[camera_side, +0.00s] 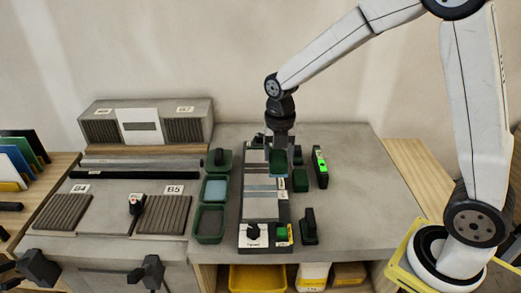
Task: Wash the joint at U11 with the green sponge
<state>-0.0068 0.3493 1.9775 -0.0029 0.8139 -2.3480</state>
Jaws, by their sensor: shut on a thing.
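My gripper (280,151) points straight down over the far part of a dark-framed board with grey tile strips (262,208). It is shut on a dark green block (278,163), which looks like the green sponge. The block is at or just above the strips; I cannot tell whether it touches them. The jaws are small and partly merge with the block. Joints run between the strips, but the U11 mark is too small to read, and the block hides part of the far strips.
Green-rimmed trays (197,212) stand left of the board, one with bluish water (215,190). To the right are another dark green block (300,181), a level with a bright green display (320,166) and a dark handled tool (309,228). The bench further right is clear.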

